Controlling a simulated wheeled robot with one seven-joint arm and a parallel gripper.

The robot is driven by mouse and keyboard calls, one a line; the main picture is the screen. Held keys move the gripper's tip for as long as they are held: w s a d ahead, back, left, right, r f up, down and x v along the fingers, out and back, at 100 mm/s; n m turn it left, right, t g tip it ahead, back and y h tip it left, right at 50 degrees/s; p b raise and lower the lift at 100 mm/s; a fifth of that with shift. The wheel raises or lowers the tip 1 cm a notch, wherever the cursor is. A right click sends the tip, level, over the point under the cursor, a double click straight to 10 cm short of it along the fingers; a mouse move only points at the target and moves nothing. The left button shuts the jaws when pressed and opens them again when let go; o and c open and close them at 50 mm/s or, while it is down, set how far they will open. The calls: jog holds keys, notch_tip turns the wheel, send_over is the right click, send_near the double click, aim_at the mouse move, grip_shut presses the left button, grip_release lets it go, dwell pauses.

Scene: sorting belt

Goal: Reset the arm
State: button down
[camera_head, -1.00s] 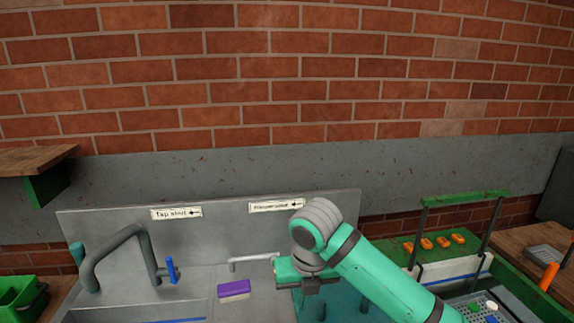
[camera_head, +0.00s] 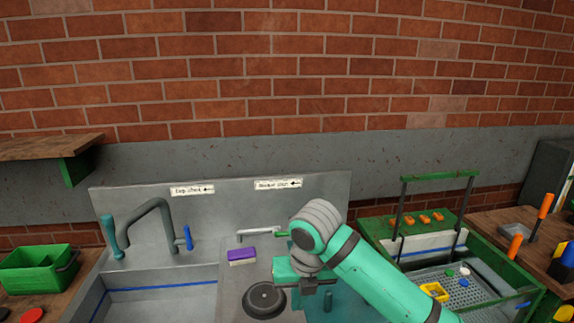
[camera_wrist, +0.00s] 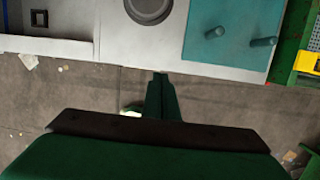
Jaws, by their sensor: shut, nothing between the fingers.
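My arm, teal with grey joints, reaches up from the bottom right of the head view and bends over the sink counter. My gripper (camera_wrist: 161,82) shows in the wrist view as dark green fingers closed together, with nothing between them. The fingers point at the front edge of the grey counter (camera_wrist: 115,30), over the floor. In the head view the fingertips are hard to make out below the wrist.
The counter holds a purple and white sponge (camera_head: 241,256), a tap (camera_head: 140,228) and a round black drain (camera_head: 264,299). A teal mat with pegs (camera_wrist: 235,35) lies beside it. A green belt frame (camera_head: 440,235) stands right, a green crate (camera_head: 38,269) left. Debris dots the floor.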

jog(key=w+a+f+m+t+y, duration=0.1)
jog(key=w+a+m+t+y, duration=0.15)
jog(key=a+m+y, duration=0.6)
jog(key=w+a+f+m+t+y, duration=0.15)
jog(key=a+m+t, duration=0.25)
jog(key=a, duration=1)
jog(key=s+d+f+m+t+h, duration=0.4)
jog(key=s+f+m, duration=0.5)
jog(key=m, duration=0.2)
jog(key=s+d+f+m+t+h, duration=0.3)
jog(key=s+d+f+m+h, duration=0.15)
jog(key=s+f+m, duration=0.55)
jog(key=s+d+m+h, duration=0.1)
jog(key=s+d, duration=0.4)
jog(key=s, duration=0.6)
jog(key=s+d+m+h, duration=0.1)
jog(key=s+d+m, duration=0.2)
jog(key=s, duration=0.9)
jog(key=d, duration=0.3)
jog(key=shift+s+d+r, duration=0.15)
jog(key=shift+s+d, duration=0.1)
jog(key=shift+w+g+h, duration=0.1)
jog(key=shift+g+h, duration=0.15)
